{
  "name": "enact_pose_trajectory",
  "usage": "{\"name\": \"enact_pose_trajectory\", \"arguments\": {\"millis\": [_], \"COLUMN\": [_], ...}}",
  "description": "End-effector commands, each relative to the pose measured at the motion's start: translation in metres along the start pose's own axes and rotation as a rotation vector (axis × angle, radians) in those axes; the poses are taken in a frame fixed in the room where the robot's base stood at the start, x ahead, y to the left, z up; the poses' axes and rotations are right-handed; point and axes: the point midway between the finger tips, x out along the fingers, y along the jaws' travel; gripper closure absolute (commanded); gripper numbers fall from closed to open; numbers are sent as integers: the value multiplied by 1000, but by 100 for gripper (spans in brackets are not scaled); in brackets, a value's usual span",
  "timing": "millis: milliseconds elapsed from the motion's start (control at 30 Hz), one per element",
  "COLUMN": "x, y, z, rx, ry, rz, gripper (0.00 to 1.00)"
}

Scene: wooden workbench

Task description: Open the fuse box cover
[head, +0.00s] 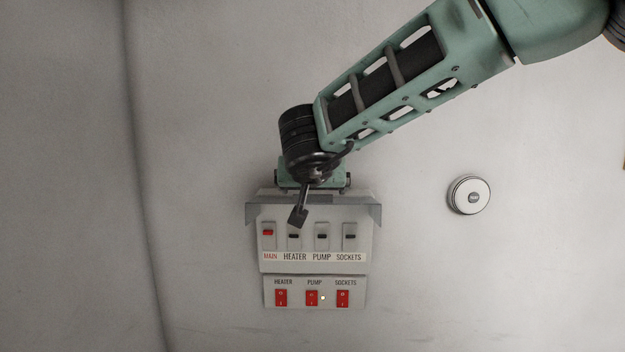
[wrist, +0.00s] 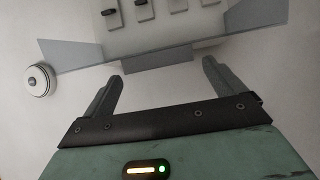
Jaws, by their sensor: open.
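The fuse box (head: 313,240) is a pale grey wall box with a row of switches: a red MAIN and dark HEATER, PUMP and SOCKETS. Its grey cover (head: 373,213) shows at the top edge as a panel with slanted side wings, and the switches below it are exposed. How far it is raised is hard to tell. In the wrist view the cover's lip (wrist: 158,61) lies just beyond the fingertips. My gripper (head: 298,217) is in front of the box's upper part. In the wrist view my gripper (wrist: 164,74) is open with nothing between its fingers.
A lower panel (head: 327,300) holds red HEATER, PUMP and SOCKETS rocker switches and a small light. A round white knob (head: 469,195) is on the wall to the right; it also shows at left in the wrist view (wrist: 38,80). The wall around is otherwise bare.

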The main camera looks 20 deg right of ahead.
Motion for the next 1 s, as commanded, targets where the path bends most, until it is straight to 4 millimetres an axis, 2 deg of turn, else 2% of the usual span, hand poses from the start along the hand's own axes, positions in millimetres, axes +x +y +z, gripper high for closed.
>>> {"name": "enact_pose_trajectory", "arguments": {"millis": [167,700,833,1000], "x": [-22,-142,-160,-171], "y": [-1,-1,-1,0], "z": [0,1,0,0], "rx": [1,2,2,0], "ry": [4,4,4,3], "rz": [-4,-5,-3,-2], "gripper": [5,5,5,5]}}
